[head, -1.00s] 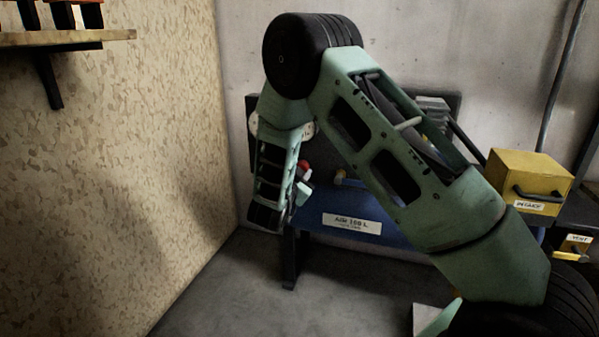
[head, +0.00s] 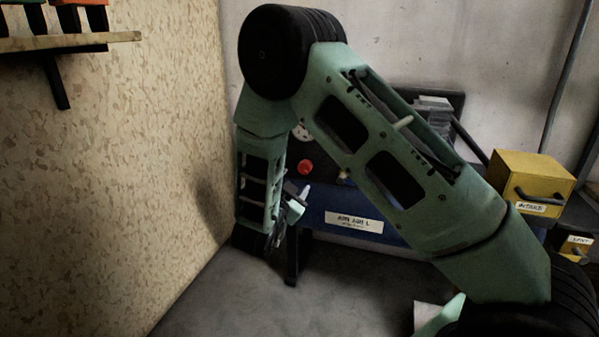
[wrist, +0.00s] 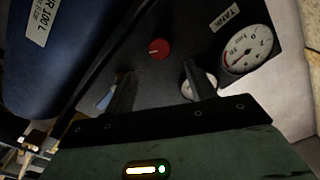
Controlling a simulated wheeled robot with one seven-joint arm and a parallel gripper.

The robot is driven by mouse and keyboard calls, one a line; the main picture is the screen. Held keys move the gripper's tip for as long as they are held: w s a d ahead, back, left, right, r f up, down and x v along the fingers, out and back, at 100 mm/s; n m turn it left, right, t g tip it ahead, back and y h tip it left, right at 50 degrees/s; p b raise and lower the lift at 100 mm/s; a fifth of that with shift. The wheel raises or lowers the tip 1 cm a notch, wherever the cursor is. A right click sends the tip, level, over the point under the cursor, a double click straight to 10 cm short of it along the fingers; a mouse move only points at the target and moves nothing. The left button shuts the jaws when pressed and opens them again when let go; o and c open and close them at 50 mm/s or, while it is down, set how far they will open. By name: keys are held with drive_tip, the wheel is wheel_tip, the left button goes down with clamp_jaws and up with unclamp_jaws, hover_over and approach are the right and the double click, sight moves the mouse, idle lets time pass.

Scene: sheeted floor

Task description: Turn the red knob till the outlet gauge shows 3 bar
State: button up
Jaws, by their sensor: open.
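The red knob (wrist: 159,48) sits on a dark panel, ahead of and apart from my gripper (wrist: 158,84). In the wrist view the two dark fingers are spread with nothing between them. The knob also shows in the head view (head: 305,167), right of my forearm. A white round gauge (wrist: 246,50) beside a TANK label is at the upper right of the wrist view. A second white dial (wrist: 210,87) is mostly hidden behind the right finger, so its reading cannot be told. It is unclear which dial is the outlet gauge.
A blue tank (head: 345,206) with a white label is below the panel. A yellow INTAKE box (head: 532,180) and a smaller yellow box (head: 572,244) stand at the right. A speckled wall (head: 130,180) is close on the left, with a shelf (head: 70,40) above.

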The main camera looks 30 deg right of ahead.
drive_tip(key=p+v, duration=0.1)
drive_tip(key=v, duration=0.8)
drive_tip(key=shift+s+a, duration=0.15)
